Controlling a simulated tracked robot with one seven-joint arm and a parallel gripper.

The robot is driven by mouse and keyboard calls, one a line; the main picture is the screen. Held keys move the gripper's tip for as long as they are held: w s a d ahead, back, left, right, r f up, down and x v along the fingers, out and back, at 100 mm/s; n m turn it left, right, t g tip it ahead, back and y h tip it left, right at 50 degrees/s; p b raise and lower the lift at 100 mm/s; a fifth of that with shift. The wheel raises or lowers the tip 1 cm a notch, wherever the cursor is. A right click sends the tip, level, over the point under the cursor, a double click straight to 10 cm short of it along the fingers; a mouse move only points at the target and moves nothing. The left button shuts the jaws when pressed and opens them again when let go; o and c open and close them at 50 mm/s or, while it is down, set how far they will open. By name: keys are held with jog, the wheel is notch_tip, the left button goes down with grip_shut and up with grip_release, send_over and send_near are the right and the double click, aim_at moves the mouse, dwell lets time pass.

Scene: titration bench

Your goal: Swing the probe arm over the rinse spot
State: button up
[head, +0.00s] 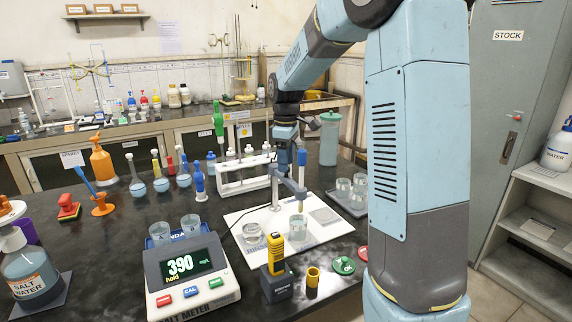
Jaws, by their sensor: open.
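A grey probe arm (291,187) stands on its post (274,192) at the back of a white board (284,244). A probe with a blue top (302,158) hangs at the arm's right end, above a clear beaker (298,229) of liquid. A shallow glass dish (253,233) stands to the left on the board, with blue lettering near it that I cannot read. I cannot tell for certain which place is the rinse spot. My gripper (284,170) points down close to the probe arm, between post and probe. It is open; whether it touches the arm cannot be told.
A salt meter (186,273) reading 390 stands front left, with two beakers behind it. A yellow device (277,254) in a dark holder stands before the board. A white rack (243,184) is behind, and a tray of beakers (349,207) is at the right.

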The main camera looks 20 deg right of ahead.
jog(key=shift+f, duration=0.8)
grip_shut()
